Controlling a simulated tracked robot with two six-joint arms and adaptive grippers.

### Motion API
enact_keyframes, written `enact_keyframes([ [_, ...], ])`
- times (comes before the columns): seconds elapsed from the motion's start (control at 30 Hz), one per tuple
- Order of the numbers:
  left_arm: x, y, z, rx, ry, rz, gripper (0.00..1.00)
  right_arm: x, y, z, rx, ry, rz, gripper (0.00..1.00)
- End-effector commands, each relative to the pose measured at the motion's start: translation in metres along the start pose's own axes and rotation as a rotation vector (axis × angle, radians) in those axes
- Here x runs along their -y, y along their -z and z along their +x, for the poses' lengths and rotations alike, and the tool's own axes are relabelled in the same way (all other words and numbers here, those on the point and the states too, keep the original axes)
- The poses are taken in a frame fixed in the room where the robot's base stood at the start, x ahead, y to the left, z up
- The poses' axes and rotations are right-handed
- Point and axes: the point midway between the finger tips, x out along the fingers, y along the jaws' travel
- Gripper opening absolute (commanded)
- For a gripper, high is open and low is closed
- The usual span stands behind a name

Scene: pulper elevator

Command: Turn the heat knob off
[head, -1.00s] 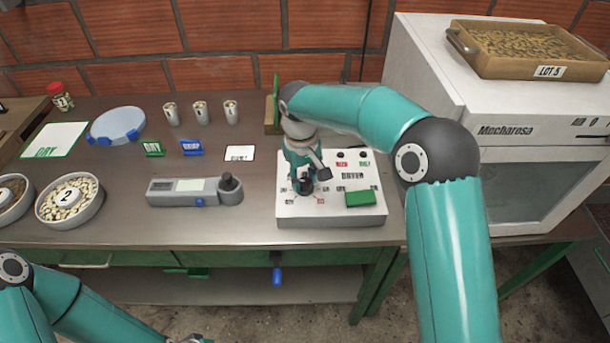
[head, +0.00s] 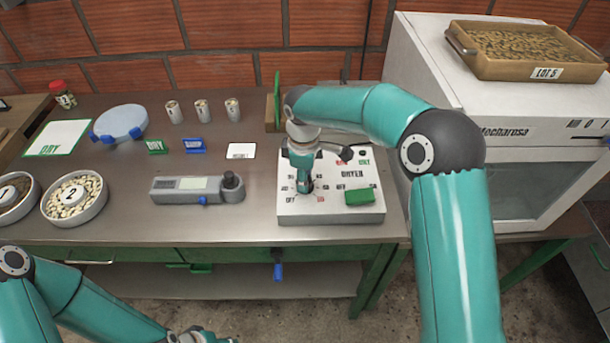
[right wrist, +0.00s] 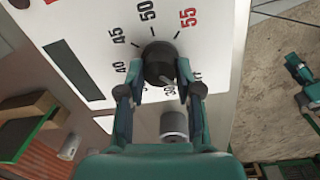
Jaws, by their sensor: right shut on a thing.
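The dryer panel (head: 330,213) is a white box on the steel bench, with printed labels. Its round black heat knob (right wrist: 158,62) shows in the right wrist view, ringed by a printed scale with 40, 45, 50 and a red 55. My right gripper (head: 304,190) points down at the panel's left half. In the right wrist view its two fingers (right wrist: 161,84) are shut on the knob's near part, one on each side. The fingers partly hide the lower scale, so the exact setting is unclear. Only part of my left gripper (head: 200,337) shows at the bottom edge.
A green block (head: 360,196) sits on the panel's front right. A grey meter (head: 180,190) lies to the panel's left, with bowls of beans (head: 75,197) farther left. The white Mecharosa machine (head: 530,150) stands at right, with a tray (head: 530,50) on top.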

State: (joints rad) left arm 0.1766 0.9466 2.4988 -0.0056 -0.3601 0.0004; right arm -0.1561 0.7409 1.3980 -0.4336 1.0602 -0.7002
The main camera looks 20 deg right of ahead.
Motion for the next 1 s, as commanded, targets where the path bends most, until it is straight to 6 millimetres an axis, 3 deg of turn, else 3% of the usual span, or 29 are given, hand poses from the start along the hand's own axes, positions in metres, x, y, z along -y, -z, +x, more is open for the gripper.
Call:
enact_keyframes([
  [0.67, -0.0007, 0.0000, -0.0018, 0.000, 0.000, 0.000, 0.40, -0.0006, -0.0008, -0.0005, -0.003, -0.002, -0.076, 0.00],
  [0.7, -0.0007, 0.0000, -0.0018, 0.000, 0.000, 0.000, 0.40, -0.0006, -0.0007, -0.0005, -0.003, -0.002, -0.076, 0.38],
  [0.83, -0.0007, 0.0000, -0.0018, 0.000, 0.000, 0.000, 0.40, -0.0005, -0.0006, -0.0005, -0.003, -0.002, -0.076, 0.59],
  [1.0, -0.0006, 0.0000, -0.0018, 0.000, 0.000, 0.000, 0.40, -0.0003, -0.0004, -0.0003, -0.003, -0.001, -0.075, 0.60],
])
